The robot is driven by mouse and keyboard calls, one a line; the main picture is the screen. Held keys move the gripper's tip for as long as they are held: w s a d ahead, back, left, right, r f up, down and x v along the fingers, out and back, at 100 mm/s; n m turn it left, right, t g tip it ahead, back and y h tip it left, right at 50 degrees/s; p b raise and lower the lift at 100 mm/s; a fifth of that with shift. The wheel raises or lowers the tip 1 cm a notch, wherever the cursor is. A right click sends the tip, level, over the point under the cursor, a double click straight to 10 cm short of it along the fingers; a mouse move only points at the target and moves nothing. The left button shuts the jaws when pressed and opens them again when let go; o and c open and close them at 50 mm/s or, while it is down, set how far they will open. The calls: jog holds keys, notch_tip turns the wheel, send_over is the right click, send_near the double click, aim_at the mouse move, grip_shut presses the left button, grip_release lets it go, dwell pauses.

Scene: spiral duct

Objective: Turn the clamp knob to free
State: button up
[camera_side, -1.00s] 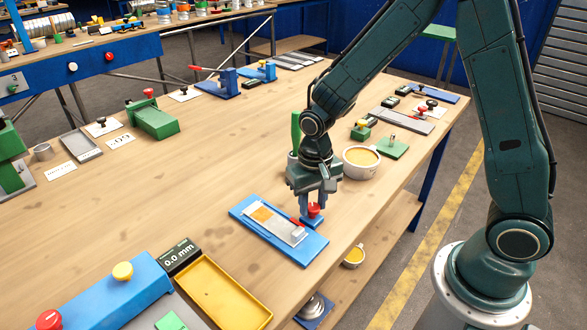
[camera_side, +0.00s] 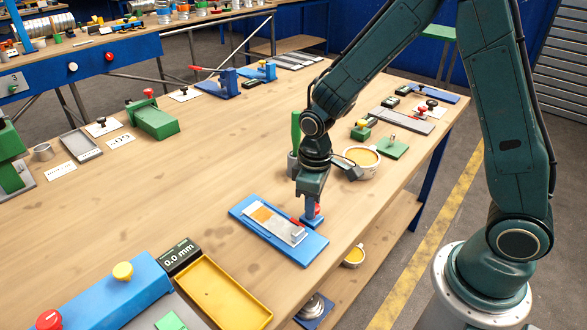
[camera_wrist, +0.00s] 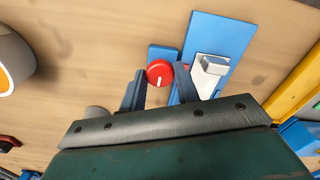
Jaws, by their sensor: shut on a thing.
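The red clamp knob (camera_wrist: 160,73) has a white line on top and sits on a small blue block beside the blue fixture plate (camera_wrist: 222,37). In the wrist view the fingers of my gripper (camera_wrist: 160,82) stand on either side of the knob, and it is shut on it. In the side view my gripper (camera_side: 312,203) points straight down and hides most of the knob (camera_side: 317,210). The plate (camera_side: 313,252) carries a grey metal strip (camera_side: 270,226) with an orange patch and a light grey block (camera_side: 298,234) at its right end.
A cup with orange contents (camera_side: 362,160) and a grey holder with a green handle (camera_side: 296,135) stand close behind my gripper. A yellow tray (camera_side: 225,292) and a 0.0 mm display (camera_side: 180,256) are at the front left. The table's middle left is clear.

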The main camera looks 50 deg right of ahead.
dwell(0.3)
jog(key=o, duration=1)
jog(key=shift+c, duration=0.2)
jog(key=shift+r, duration=0.15)
notch_tip(320, 180, up, 14)
jog(key=shift+f, duration=0.2)
